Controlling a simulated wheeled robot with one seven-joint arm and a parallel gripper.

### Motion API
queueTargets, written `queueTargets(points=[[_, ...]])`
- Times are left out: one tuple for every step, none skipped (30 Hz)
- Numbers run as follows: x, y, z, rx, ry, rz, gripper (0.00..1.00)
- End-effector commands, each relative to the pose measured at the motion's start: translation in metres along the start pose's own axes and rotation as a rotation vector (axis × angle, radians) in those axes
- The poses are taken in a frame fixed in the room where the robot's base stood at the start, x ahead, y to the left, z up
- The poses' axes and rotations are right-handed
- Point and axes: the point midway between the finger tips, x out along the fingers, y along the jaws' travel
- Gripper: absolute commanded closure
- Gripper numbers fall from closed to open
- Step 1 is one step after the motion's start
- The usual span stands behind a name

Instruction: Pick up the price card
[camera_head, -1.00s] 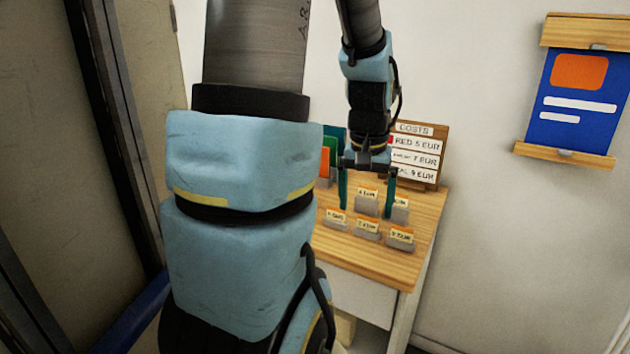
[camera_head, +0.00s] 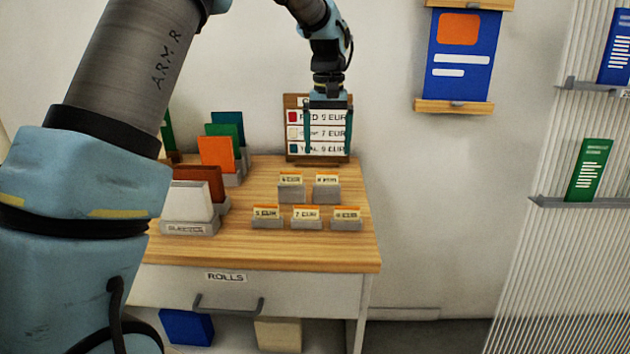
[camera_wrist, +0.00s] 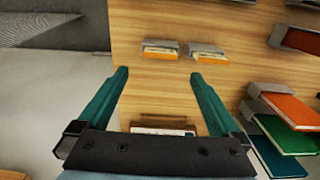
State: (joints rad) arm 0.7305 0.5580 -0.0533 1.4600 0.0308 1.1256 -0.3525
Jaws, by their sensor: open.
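Small price cards with orange tops stand in grey holders on the wooden table. Two are in the back row, a left one (camera_head: 291,180) and a right one (camera_head: 327,181); three are in the front row, one of them the middle card (camera_head: 306,213) reading "7 EUR". My gripper (camera_head: 328,154) is open and empty, above and behind the back row, in front of the price board. In the wrist view, two cards, one left (camera_wrist: 160,53) and one right (camera_wrist: 208,58), lie beyond the open teal fingers (camera_wrist: 158,75). Neither finger appears to touch a card.
The price board (camera_head: 291,148) stands at the table's back, partly hidden by my gripper. Upright orange (camera_head: 217,153) and green panels in holders and a white card holder (camera_head: 188,201) stand to the left. A drawer (camera_head: 272,292) is below. Bare tabletop (camera_head: 325,249) lies in front.

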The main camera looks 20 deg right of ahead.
Motion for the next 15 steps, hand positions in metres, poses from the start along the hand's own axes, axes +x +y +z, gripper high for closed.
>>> queueTargets(points=[[0.007, -0.001, 0.001, 0.000, -0.004, -0.002, 0.00], [0.011, -0.001, 0.000, -0.001, -0.003, -0.001, 0.00], [0.015, -0.001, 0.000, -0.001, -0.002, -0.001, 0.00], [0.018, -0.001, 0.001, -0.001, -0.002, -0.001, 0.00], [0.020, -0.001, 0.001, -0.001, -0.001, -0.001, 0.00], [0.022, -0.001, 0.000, -0.001, 0.000, 0.000, 0.00], [0.024, -0.001, 0.001, -0.001, 0.000, 0.000, 0.00], [0.025, -0.001, 0.001, 0.000, -0.001, -0.001, 0.00], [0.028, -0.001, 0.002, 0.000, -0.002, -0.001, 0.00], [0.031, -0.001, 0.003, 0.000, -0.002, -0.001, 0.00], [0.035, -0.001, 0.005, 0.000, -0.004, -0.002, 0.00], [0.040, 0.000, 0.006, 0.000, -0.003, -0.002, 0.00], [0.045, 0.000, 0.008, 0.000, -0.005, -0.002, 0.00], [0.049, 0.000, 0.009, 0.001, -0.003, -0.002, 0.00], [0.056, 0.000, 0.010, 0.001, -0.003, -0.002, 0.00]])
